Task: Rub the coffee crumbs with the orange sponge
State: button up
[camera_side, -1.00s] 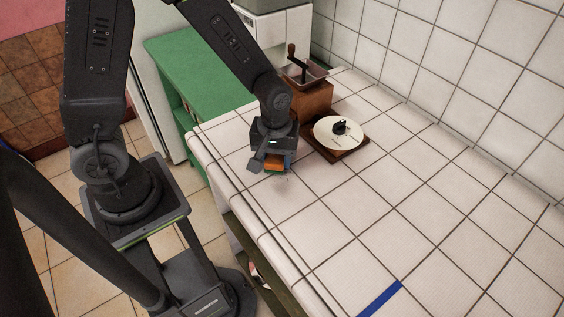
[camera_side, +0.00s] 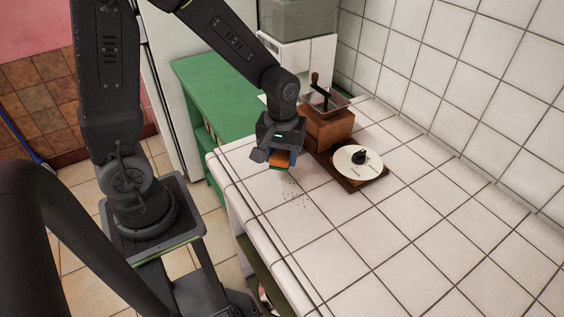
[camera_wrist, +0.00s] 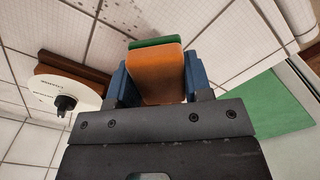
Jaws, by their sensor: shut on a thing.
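My gripper (camera_side: 279,157) is shut on the orange sponge (camera_side: 281,158), which has a green layer. The sponge also shows in the wrist view (camera_wrist: 158,78), held between blue fingers. Dark coffee crumbs (camera_side: 293,193) lie scattered on the white tiled counter, just in front of the gripper in the side view. In the wrist view crumbs (camera_wrist: 125,17) show beyond the sponge. I cannot tell whether the sponge touches the counter.
A wooden coffee grinder (camera_side: 328,124) stands behind and right of the gripper. A round white dial on a wooden base (camera_side: 366,184) is to the right. The counter's front edge (camera_side: 262,232) is close on the left. Free tiles (camera_side: 440,230) lie to the right.

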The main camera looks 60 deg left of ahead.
jog(key=shift+r, duration=1.8)
